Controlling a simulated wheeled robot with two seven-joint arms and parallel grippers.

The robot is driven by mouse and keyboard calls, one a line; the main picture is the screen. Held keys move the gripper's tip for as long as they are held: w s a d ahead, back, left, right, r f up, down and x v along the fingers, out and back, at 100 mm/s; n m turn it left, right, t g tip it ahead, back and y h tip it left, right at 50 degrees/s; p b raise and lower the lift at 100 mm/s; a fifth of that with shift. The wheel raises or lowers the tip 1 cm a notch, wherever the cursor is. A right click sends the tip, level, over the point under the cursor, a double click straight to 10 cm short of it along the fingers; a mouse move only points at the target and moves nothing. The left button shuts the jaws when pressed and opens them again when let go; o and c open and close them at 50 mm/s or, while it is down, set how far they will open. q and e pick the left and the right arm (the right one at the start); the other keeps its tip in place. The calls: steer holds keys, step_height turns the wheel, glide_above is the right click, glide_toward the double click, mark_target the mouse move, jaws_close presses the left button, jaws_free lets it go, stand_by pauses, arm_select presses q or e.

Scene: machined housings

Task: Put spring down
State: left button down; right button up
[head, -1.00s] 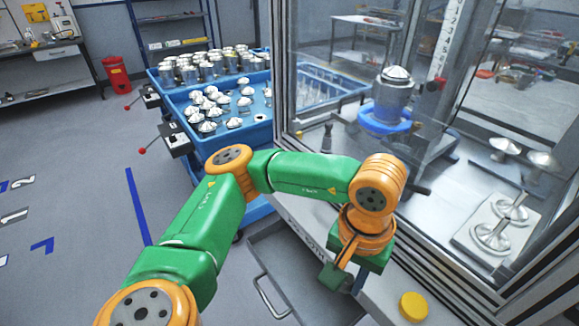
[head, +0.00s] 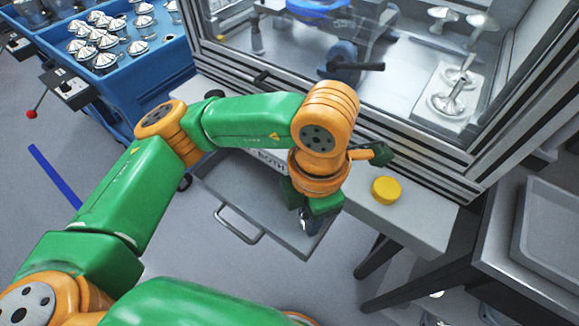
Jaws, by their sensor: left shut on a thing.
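My left gripper (head: 311,222) points down over the right part of the open grey drawer (head: 240,190) below the glass cabinet. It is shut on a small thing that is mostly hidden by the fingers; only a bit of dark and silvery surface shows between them. I take this to be the spring, but its coils cannot be made out. I cannot tell whether it touches the drawer floor. My right gripper is not in view.
A yellow button (head: 385,190) sits on the ledge right of the gripper. The glass cabinet (head: 420,80) stands behind. A blue cart (head: 120,75) with several metal parts is at the upper left. A grey tray (head: 550,235) lies on the right table.

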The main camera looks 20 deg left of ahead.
arm_select(q)
steer(key=s+d+f+n+b, duration=0.2)
steer(key=d+f+n, duration=0.15)
steer(key=n, duration=0.45)
glide_above(284, 216)
step_height(284, 216, down, 9)
steer(key=shift+a+f+p, duration=0.1)
steer(key=shift+a+p, duration=0.05)
steer(key=shift+p, duration=0.3)
step_height(284, 216, down, 3)
steer(key=shift+r+p, duration=0.2)
steer(key=shift+p, duration=0.2)
steer(key=shift+f+b, duration=0.3)
steer(key=shift+f, duration=0.05)
steer(key=c, duration=0.7)
jaws_free()
steer(key=shift+r, duration=0.1)
steer(key=shift+o, duration=0.2)
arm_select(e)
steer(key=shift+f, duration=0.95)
